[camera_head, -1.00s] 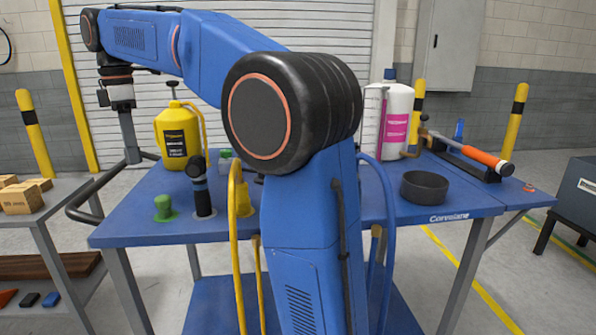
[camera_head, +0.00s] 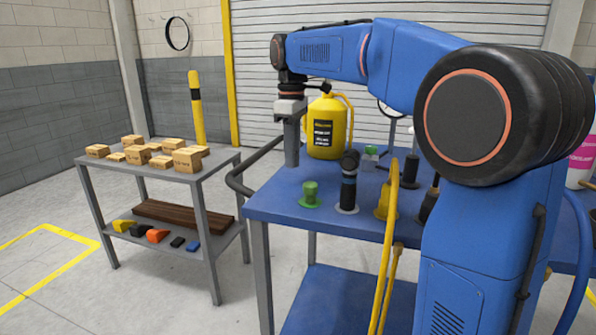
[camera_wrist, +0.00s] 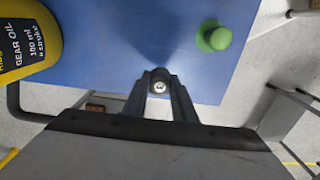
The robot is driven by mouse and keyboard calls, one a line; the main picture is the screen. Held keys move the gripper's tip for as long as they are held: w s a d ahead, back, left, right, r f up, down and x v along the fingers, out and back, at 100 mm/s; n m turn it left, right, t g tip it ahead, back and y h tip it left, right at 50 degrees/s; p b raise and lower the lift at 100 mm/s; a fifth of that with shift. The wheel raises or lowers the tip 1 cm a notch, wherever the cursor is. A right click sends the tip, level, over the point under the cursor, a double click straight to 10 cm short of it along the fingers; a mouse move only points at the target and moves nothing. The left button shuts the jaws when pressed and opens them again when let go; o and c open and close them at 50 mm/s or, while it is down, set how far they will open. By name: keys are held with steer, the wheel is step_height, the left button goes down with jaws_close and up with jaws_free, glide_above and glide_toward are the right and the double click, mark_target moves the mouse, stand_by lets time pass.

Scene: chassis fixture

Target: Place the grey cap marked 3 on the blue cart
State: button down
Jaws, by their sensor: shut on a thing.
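My gripper (camera_wrist: 160,90) is shut on a small dark grey cap (camera_wrist: 160,76) in the wrist view. The cap has a pale spot on its face, but I cannot read a number. The blue cart (camera_head: 270,204) fills much of the head view, and its top (camera_wrist: 125,68) lies below the cap in the wrist view. In the head view my gripper (camera_head: 291,160) points down near the cart's left end, by the dark handle. The held cap cannot be made out there. I cannot tell whether it touches the cart top.
On the cart stand a green knob (camera_head: 310,194), a black knob on a pale base (camera_head: 348,185), a yellow knob (camera_head: 384,205) and a yellow gear oil jug (camera_head: 327,130). A grey shelf unit (camera_head: 203,180) with several small boxes stands left. The cart's front left corner is bare.

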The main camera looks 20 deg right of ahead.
mark_target(293, 183)
steer(key=shift+f, duration=2.55)
steer(key=c, duration=1.5)
jaws_free()
steer(key=shift+f, duration=0.1)
steer(key=shift+o, duration=0.2)
step_height(293, 183, up, 12)
steer(key=shift+r, duration=0.15)
